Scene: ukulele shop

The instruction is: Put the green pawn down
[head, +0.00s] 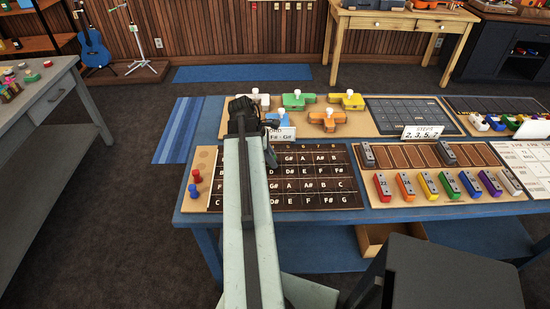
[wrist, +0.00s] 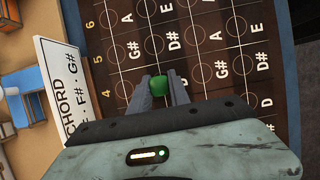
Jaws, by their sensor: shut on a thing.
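The green pawn (wrist: 158,84) is between the two fingertips of my gripper (wrist: 160,91) in the wrist view, and the gripper is shut on it. Behind the pawn is the dark note board (wrist: 215,55) with rows of lettered circles. I cannot tell how high the pawn is above the board. In the head view my gripper (head: 242,108) is at the back edge of the note board (head: 310,190), beside the chord card; the pawn is hidden there. A red pawn (head: 196,175) and a blue pawn (head: 193,191) stand on the wooden strip (head: 205,158) left of the board.
The chord card (head: 281,133) stands behind the board and also shows in the wrist view (wrist: 57,85). Coloured clamp-like pieces (head: 330,119) stand on a tray behind it. A tray of coloured bars (head: 406,186) lies to the right. A grey table (head: 45,83) is at the left.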

